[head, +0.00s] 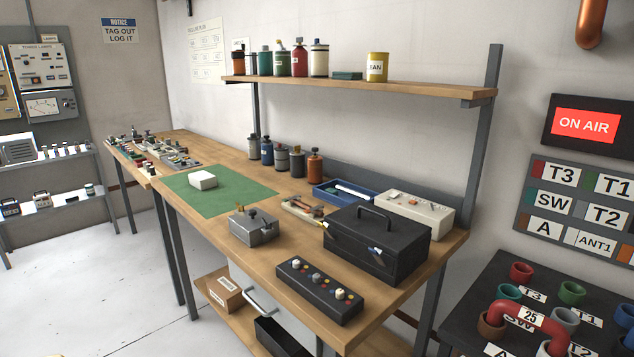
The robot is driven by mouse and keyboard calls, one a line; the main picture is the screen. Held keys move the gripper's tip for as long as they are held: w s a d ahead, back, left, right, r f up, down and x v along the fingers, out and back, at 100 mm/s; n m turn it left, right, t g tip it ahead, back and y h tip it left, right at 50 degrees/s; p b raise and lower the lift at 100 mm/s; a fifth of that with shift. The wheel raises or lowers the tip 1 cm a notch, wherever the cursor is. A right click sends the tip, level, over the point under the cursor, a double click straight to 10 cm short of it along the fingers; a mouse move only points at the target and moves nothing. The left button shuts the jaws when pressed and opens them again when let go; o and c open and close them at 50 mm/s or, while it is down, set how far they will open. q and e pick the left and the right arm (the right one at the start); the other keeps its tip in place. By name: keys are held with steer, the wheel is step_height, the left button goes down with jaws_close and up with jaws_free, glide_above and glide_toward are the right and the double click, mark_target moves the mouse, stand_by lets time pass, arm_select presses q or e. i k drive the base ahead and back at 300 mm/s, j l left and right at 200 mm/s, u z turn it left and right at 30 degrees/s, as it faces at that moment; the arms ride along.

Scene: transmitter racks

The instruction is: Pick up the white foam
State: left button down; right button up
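A small white block (203,180), which looks like the white foam, lies on the green mat (245,198) on the wooden workbench. It sits toward the back left part of the mat, with clear mat around it. Neither of my grippers shows in the head view, and nothing touches the block.
The bench (186,235) also holds a grey metal device (253,228), a black toolbox (375,245), a black knob box (319,290), a blue tray (345,192) and several bottles (297,161). A shelf (360,84) overhangs the back. Floor (90,290) at the left is clear.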

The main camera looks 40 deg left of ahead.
mark_target(202, 180)
steer(key=u, duration=2)
